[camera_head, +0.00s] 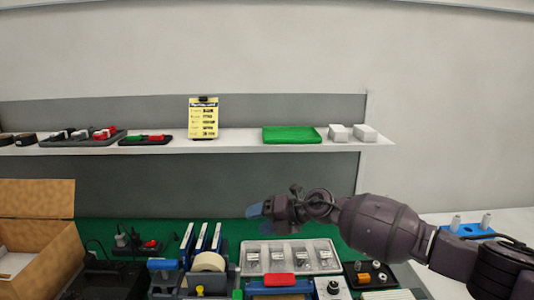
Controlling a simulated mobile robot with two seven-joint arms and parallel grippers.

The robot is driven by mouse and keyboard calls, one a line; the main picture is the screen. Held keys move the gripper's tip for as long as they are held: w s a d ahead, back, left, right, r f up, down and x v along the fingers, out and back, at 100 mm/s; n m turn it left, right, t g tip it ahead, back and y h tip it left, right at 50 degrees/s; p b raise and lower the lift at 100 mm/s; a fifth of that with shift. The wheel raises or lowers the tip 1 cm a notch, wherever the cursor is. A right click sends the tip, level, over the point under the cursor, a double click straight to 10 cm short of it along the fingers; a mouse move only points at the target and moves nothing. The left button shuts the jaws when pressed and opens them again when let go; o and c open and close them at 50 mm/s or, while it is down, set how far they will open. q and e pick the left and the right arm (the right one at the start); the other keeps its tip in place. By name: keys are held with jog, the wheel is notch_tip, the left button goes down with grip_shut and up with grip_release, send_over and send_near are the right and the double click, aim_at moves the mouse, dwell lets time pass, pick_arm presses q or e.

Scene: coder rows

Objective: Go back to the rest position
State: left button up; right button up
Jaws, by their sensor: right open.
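My right gripper (262,210) comes in from the right on my dark arm. It is above the back part of the green bench mat (340,240), in front of the grey back panel. Its blue-tipped fingers point left and look empty. My left gripper is not in view.
A cardboard box (50,240) stands at the left. A tape roll (208,263), a clear tray (330,258) of metal parts and a red-topped item (280,280) are below the gripper. A shelf (230,142) holds a green tray (291,134) and a yellow card (203,120).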

jog(key=s+r+m+t+y, duration=0.35)
jog(key=m+t, duration=0.35)
jog(key=m, duration=0.3)
jog(key=s+d+f+m+t+h, duration=0.3)
jog(key=s+d+f+m+h, duration=0.3)
jog(key=d+f+m, duration=0.3)
jog(key=s+d+f+m+t+h, duration=0.2)
jog(key=s+d+f+m+h, duration=0.45)
jog(key=d+m, duration=0.35)
jog(key=s+d+f+m+g+h, duration=0.2)
jog(key=s+d+f, duration=0.3)
jog(key=s+f, duration=0.3)
jog(key=s+d+f+m+g+h, duration=0.1)
jog(key=s+d+f+m, duration=0.3)
jog(key=s+f, duration=0.4)
jog(key=s+d+g, duration=0.1)
jog(key=s, duration=0.4)
jog(key=shift+s+f+m+h, duration=0.2)
jog(key=shift+f+m+h, duration=0.1)
jog(key=shift+h, duration=0.1)
